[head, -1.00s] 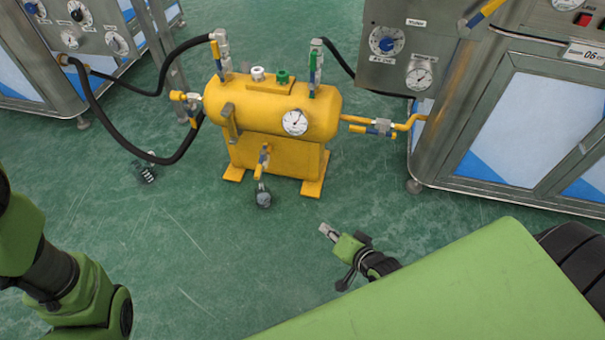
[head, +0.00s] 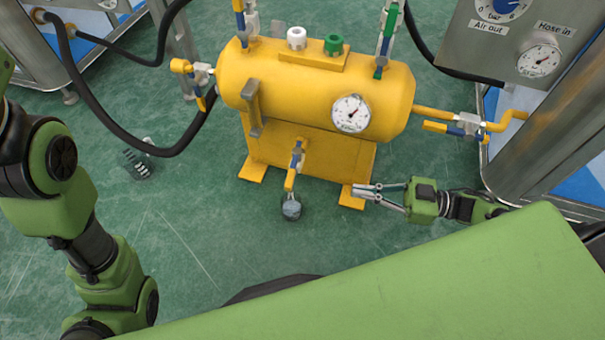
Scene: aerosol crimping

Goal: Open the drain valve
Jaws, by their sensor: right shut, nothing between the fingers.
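The yellow tank (head: 310,92) stands on the floor in the middle of the head view. The drain valve (head: 297,158), most likely the small one low on its front, has a silver body and a blue and yellow handle. Below it is a small round clear cup (head: 291,207). My right gripper (head: 364,191) is to the right of the valve, beside the tank's right foot. Its fingers point left, apart from the valve, and it is shut with nothing between the fingers. My left gripper is out of view; only arm links show at the left.
A pressure gauge (head: 351,113) is on the tank's front. A side valve (head: 466,126) with a yellow pipe sticks out right, above my right arm. Black hoses (head: 84,98) curve at the left. A grey cabinet (head: 545,130) stands at the right.

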